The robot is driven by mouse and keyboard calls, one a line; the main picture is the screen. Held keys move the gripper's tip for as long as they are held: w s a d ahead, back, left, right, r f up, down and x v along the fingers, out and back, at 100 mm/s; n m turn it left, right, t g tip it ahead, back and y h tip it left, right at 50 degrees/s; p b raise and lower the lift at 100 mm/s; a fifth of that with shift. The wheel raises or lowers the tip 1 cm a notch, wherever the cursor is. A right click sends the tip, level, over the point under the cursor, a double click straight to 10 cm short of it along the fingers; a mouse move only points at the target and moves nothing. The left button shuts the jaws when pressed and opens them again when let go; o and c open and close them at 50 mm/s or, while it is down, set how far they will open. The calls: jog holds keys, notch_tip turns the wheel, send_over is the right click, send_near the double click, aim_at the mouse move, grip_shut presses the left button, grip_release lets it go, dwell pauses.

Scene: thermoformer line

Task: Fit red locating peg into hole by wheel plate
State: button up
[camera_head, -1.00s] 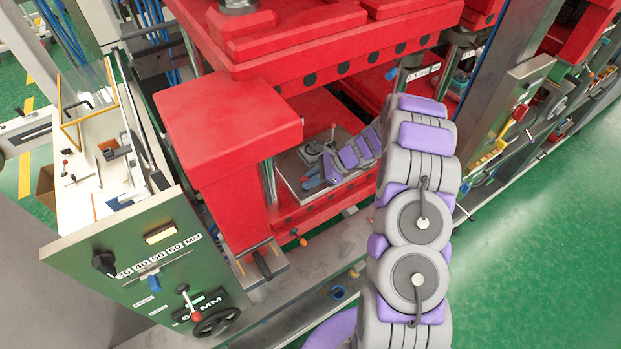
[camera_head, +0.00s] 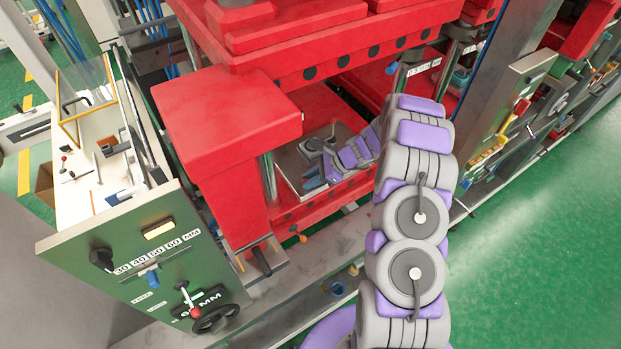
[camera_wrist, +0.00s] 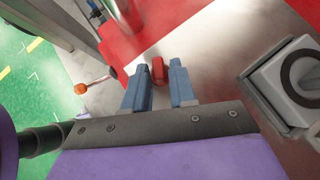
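My gripper (camera_wrist: 158,65) is over the steel plate inside the red press, its two blue-grey fingers apart. A short red peg (camera_wrist: 158,72) shows between the fingertips, with a narrow gap on each side. Whether it stands in a hole is hidden. In the head view my gripper (camera_head: 313,184) reaches low over the steel plate (camera_head: 288,165), and the peg cannot be made out. A grey block with a dark ring (camera_wrist: 298,74) lies to the right in the wrist view. No plate labelled as the wheel plate can be identified; a black handwheel (camera_head: 215,319) is on the green panel. No empty hole is clear.
The red press column (camera_head: 230,125) and upper red beam (camera_head: 320,60) stand close around my arm. An orange-knobbed lever (camera_wrist: 82,88) sticks out left of my fingers. The green control panel (camera_head: 130,262) is at lower left. Green floor lies right.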

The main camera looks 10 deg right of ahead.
jog(key=o, duration=0.3)
jog(key=b+v, duration=0.1)
jog(key=v, duration=1.6)
jog(key=shift+d+b, duration=0.2)
jog(key=shift+b, duration=0.1)
